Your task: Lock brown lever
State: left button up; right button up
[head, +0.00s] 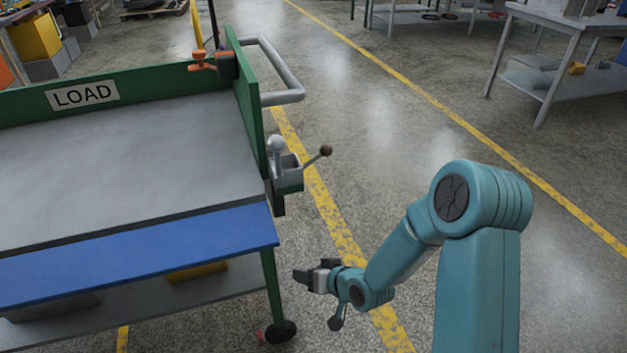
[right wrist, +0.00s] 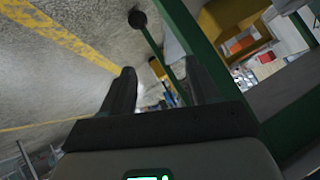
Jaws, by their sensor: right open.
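The brown lever (head: 326,150) is a thin rod with a round brown knob. It slants up and to the right from a grey bracket (head: 288,178) on the cart's right side. A second lever with a pale grey knob (head: 276,143) stands upright on the same bracket. My right gripper (head: 303,276) is in front of and below the bracket in the head view, apart from the brown lever. Its fingers are open and empty in the right wrist view (right wrist: 160,82). I cannot make out the brown lever in the right wrist view. My left gripper is not in view.
The cart has green walls with a LOAD sign (head: 83,95), a blue front edge (head: 150,252) and a black caster (head: 281,331), also seen in the right wrist view (right wrist: 137,18). A grey handle (head: 285,78) juts out behind the bracket. Floor right of the cart is clear.

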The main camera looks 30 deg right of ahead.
jog(key=w+d+r+t+h, duration=0.25)
jog(key=d+r+t, duration=0.25)
jog(key=d+r, duration=0.6)
jog(key=t+b, duration=0.1)
jog(key=t, duration=0.2)
send_near(322, 146)
jog(key=shift+n, duration=0.4)
jog(key=w, duration=0.3)
jog(key=w+d+f+b, duration=0.1)
jog(key=w, duration=0.7)
jog(key=shift+d+f+b, duration=0.15)
jog(key=shift+d+b, duration=0.05)
jog(key=shift+b, duration=0.15)
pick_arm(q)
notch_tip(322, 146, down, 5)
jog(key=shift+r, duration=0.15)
pick_arm(e)
jog(key=shift+w, duration=0.25)
grip_shut()
